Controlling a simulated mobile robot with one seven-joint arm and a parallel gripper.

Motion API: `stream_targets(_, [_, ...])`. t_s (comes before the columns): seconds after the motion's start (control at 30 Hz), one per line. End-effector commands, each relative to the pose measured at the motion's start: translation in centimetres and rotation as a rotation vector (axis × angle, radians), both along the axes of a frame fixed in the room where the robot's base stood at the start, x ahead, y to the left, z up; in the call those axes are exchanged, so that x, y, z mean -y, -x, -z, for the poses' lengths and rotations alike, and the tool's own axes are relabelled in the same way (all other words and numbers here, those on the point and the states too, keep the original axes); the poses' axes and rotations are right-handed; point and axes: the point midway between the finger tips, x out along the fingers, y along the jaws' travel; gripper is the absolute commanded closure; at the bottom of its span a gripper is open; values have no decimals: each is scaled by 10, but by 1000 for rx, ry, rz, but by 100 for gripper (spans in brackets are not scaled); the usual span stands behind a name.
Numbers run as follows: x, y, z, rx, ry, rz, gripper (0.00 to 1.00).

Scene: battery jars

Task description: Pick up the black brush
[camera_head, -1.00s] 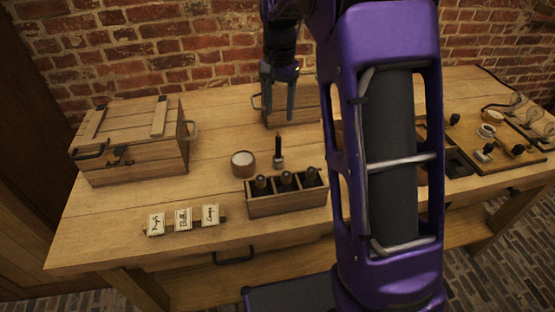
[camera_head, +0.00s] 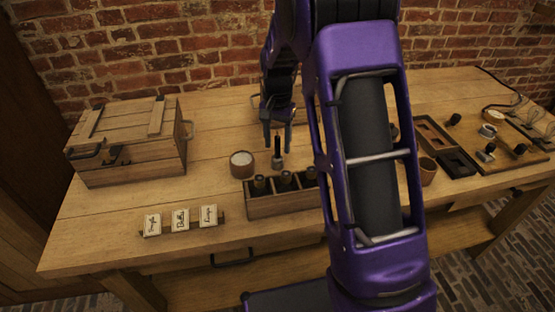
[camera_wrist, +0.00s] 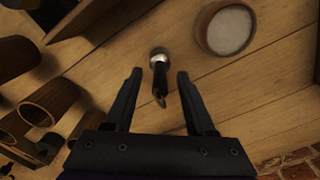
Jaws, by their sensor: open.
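The black brush (camera_head: 277,155) stands upright on the table, with a dark handle and a pale metal collar near its base. It stands just behind the rack of bottles and right of a round jar. In the wrist view the brush (camera_wrist: 159,75) shows between and beyond the fingers, its handle pointing toward me. My gripper (camera_head: 277,137) is open, pointing down over the brush, with its fingertips about level with the handle's upper part. The fingers (camera_wrist: 160,78) also show in the wrist view, one on each side of the handle, apart from it.
A round jar with pale contents (camera_head: 242,163) stands close to the brush. A wooden rack (camera_head: 280,205) holds dark bottles in front. A wooden crate (camera_head: 125,150) is at left, and several lettered cards (camera_head: 180,219) are at front. A tray (camera_head: 500,150) lies far right.

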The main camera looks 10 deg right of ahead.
Motion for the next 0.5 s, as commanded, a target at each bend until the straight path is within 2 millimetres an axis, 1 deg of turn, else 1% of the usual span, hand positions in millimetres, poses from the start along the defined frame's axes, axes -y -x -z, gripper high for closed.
stream_targets(0.1, [0,0,-1,0,0,0,45])
stream_targets(0.17, [0,0,-1,0,0,0,56])
stream_targets(0.3, [0,0,-1,0,0,0,81])
stream_targets(0.37, [0,0,-1,0,0,0,92])
stream_targets(0.4, [0,0,-1,0,0,0,99])
stream_targets(0.5, [0,0,-1,0,0,0,100])
